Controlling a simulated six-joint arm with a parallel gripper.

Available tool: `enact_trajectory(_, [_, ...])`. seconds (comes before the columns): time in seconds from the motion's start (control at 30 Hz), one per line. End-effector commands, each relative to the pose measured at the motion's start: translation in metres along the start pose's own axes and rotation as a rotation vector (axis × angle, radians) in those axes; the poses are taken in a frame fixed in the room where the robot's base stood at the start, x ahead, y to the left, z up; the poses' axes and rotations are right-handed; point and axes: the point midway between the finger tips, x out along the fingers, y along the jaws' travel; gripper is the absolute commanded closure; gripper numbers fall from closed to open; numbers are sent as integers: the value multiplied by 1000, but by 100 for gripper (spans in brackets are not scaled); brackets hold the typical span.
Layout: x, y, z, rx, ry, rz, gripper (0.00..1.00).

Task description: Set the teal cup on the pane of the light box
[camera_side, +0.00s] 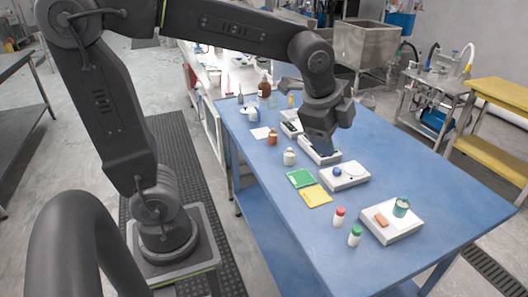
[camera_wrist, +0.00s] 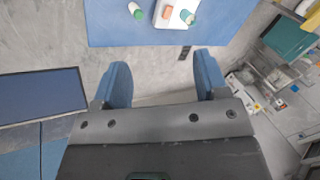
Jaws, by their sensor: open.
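The teal cup (camera_side: 401,207) stands upright on the top of a low white box (camera_side: 391,229) at the near right of the blue table. A salmon-coloured block (camera_side: 381,219) lies on the same box, left of the cup. The wrist view also shows the cup (camera_wrist: 187,17) at its top edge, on the white box (camera_wrist: 178,20). I cannot tell for sure whether this box is the light box; no lit pane is clear. My gripper (camera_wrist: 163,75) is open and empty, its two bluish fingers apart. In the side view it hangs over the table's middle, well away from the cup.
A red-capped bottle (camera_side: 339,217) and a green-capped bottle (camera_side: 355,236) stand left of the cup's box. A white device with a blue ball (camera_side: 337,171), green card (camera_side: 301,178) and yellow card (camera_side: 316,195) lie farther back. The table's right side is clear.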

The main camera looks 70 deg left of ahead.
Motion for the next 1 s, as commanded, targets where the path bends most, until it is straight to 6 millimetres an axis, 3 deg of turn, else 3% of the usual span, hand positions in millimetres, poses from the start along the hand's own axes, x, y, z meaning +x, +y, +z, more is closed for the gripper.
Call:
enact_trajectory(0.1, [-27, 39, 30, -383, 33, -10, 33])
enact_trajectory(0.2, [-37, 69, 49, -666, 56, -5, 33])
enact_trajectory(0.4, [-41, 107, 70, -1024, 86, 11, 33])
enact_trajectory(0.57, [-41, 115, 74, -1107, 91, 18, 33])
enact_trajectory(1.0, [-41, 115, 73, -1105, 90, 18, 33])
